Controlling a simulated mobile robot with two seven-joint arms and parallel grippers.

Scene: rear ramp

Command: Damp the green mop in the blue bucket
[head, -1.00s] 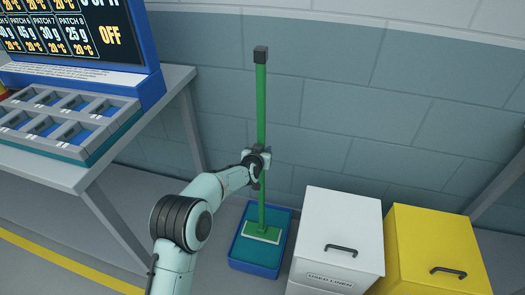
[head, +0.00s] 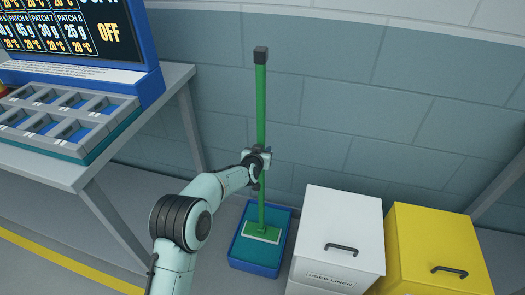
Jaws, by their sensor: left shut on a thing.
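The green mop (head: 261,105) stands upright in the head view, with a dark cap at the top of its pole. Its flat head with a pale edge (head: 262,233) is inside the blue bucket (head: 254,268), seen from above. The bucket stands on the floor by the wall. My left gripper (head: 262,163) is shut on the mop's pole, well above the bucket. I cannot tell whether the mop head touches the bucket's bottom. My right gripper is not in view.
A white bin labelled for used linen (head: 338,235) stands close to the bucket's right, with a yellow bin (head: 435,245) beyond it. A grey table (head: 70,175) with a compartment tray (head: 65,120) and a display (head: 85,35) is at the left. Floor between table and bucket is clear.

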